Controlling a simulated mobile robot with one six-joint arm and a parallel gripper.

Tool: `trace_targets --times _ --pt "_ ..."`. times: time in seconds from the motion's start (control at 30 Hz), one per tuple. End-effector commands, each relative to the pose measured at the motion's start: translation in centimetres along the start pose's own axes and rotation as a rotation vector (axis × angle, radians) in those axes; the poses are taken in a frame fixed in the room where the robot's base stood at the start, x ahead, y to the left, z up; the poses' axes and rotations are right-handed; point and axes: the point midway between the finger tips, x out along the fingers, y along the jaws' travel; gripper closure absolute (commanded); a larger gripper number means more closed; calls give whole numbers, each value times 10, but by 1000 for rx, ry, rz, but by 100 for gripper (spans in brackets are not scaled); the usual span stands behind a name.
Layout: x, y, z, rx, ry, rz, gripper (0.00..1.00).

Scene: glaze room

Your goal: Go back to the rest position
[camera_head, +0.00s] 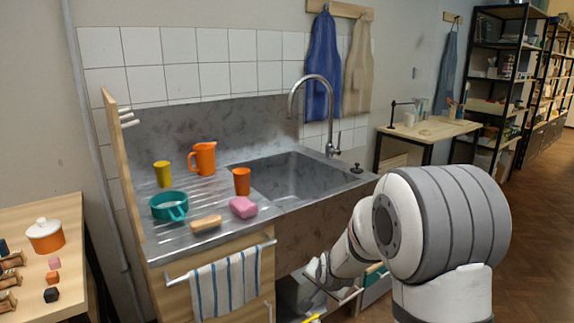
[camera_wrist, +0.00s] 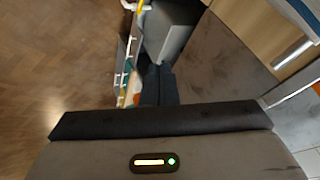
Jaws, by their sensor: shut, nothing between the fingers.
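My arm reaches down in front of the sink unit on the right side of the head view. My gripper shows in the wrist view (camera_wrist: 159,84) as two dark fingers close together, shut and empty. In the head view, the arm's far end is low beside the opening under the sink (camera_head: 290,201), apart from the items on the drainer. The fingertips are hard to make out there.
A striped towel (camera_head: 225,285) hangs in front. A side table carries a lidded orange pot (camera_head: 46,237). Floor is clear at right.

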Motion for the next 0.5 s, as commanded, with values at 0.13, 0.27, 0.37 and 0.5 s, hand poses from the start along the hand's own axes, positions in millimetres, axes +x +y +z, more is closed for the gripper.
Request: trace_targets --times 0.13,0.27,0.37,0.5 --pt "-94 3 -7 -129 -71 38 100" --pt "-166 17 -1 -254 -141 78 100" --pt "-219 30 7 -349 -195 108 100" --pt "-286 53 24 -471 -273 148 100"
